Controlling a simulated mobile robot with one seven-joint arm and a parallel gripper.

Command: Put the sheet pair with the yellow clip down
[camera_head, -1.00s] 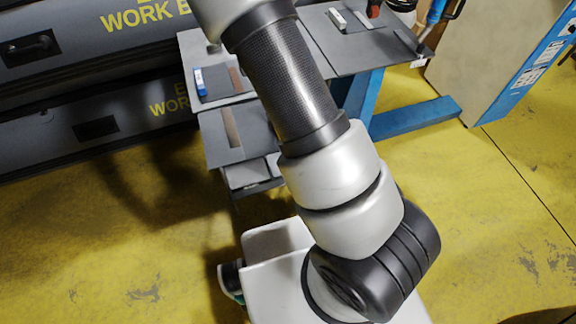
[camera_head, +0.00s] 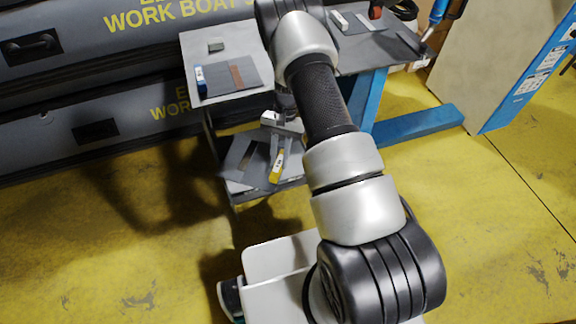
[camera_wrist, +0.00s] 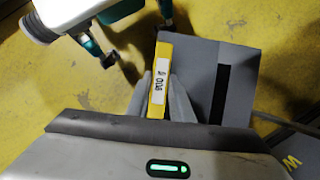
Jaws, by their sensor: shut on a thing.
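The sheet pair is a grey sheet (camera_wrist: 208,55) with a dark strip across it and a yellow clip (camera_wrist: 158,60) with a white label along one edge. In the wrist view my gripper (camera_wrist: 159,90) has one finger on each side of the yellow clip and is shut on it. In the head view the grey sheet (camera_head: 238,153) and yellow clip (camera_head: 277,168) show low beside the table, over a lower shelf (camera_head: 262,184). I cannot tell whether the sheet touches the shelf. My gripper (camera_head: 279,142) is partly hidden by my arm.
Above, a grey tabletop (camera_head: 250,38) holds another sheet with a blue-and-white clip (camera_head: 200,80) and a small grey block (camera_head: 216,47). A white clip (camera_head: 340,20) lies on the right top. A blue table leg (camera_head: 420,122) reaches right. Grey boats (camera_head: 85,75) stand behind.

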